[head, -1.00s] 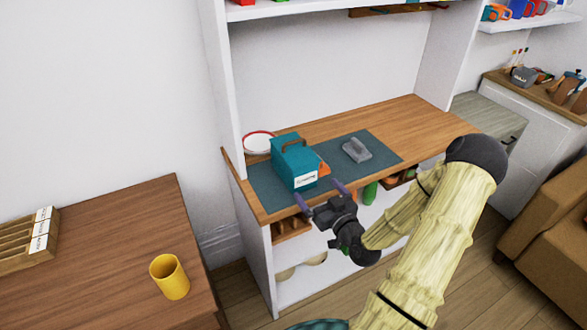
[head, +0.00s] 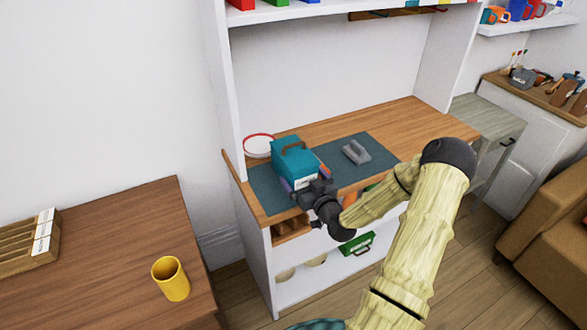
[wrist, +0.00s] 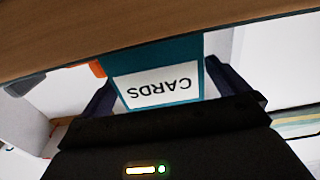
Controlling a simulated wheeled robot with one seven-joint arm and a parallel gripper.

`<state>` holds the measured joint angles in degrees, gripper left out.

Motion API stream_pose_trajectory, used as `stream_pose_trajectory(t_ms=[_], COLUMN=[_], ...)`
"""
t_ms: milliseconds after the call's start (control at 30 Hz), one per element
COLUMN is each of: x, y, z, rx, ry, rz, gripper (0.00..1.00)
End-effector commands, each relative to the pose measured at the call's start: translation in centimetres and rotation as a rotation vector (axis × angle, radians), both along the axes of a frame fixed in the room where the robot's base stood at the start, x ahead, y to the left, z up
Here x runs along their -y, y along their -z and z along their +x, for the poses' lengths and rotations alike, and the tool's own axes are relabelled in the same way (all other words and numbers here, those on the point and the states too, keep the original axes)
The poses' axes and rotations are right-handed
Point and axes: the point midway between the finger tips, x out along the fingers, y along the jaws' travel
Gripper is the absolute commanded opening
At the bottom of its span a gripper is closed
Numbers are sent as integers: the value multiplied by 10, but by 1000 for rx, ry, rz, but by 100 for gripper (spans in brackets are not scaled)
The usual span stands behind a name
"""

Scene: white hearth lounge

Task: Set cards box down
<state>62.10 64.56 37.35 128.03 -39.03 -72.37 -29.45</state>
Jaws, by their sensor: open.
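The cards box (head: 288,160) is teal with a brown handle on top and a white label. It stands upright on the dark mat (head: 340,167) on the wooden desk. In the wrist view the box (wrist: 203,55) appears upside down, with its CARDS label facing the camera. My gripper (head: 306,181) is open at the front of the box, low down. In the wrist view its fingers (wrist: 162,88) reach along either side of the box, which lies between them. I cannot tell whether they touch it.
A grey tool-like block (head: 356,152) lies on the mat to the right. A white, red-rimmed dish (head: 257,146) is behind the box at left. Something orange (head: 323,171) is right beside the box. The desk's right side (head: 420,125) is clear. A yellow mug (head: 170,280) stands on another table.

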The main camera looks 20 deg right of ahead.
Motion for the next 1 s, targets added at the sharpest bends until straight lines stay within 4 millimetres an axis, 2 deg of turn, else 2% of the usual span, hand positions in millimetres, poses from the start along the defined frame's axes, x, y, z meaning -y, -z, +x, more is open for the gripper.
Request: stream_pose_trajectory(t_ms=[100, 200, 733, 767, 1000], x=[-1, -1, -2, -2, -1], y=[0, 1, 1, 1, 1], z=[18, 25, 27, 27, 26], rx=[1, 0, 0, 0, 0], ry=[0, 0, -2, -2, 0], rz=[0, 1, 1, 1, 1], gripper=[100, 100, 100, 96, 49])
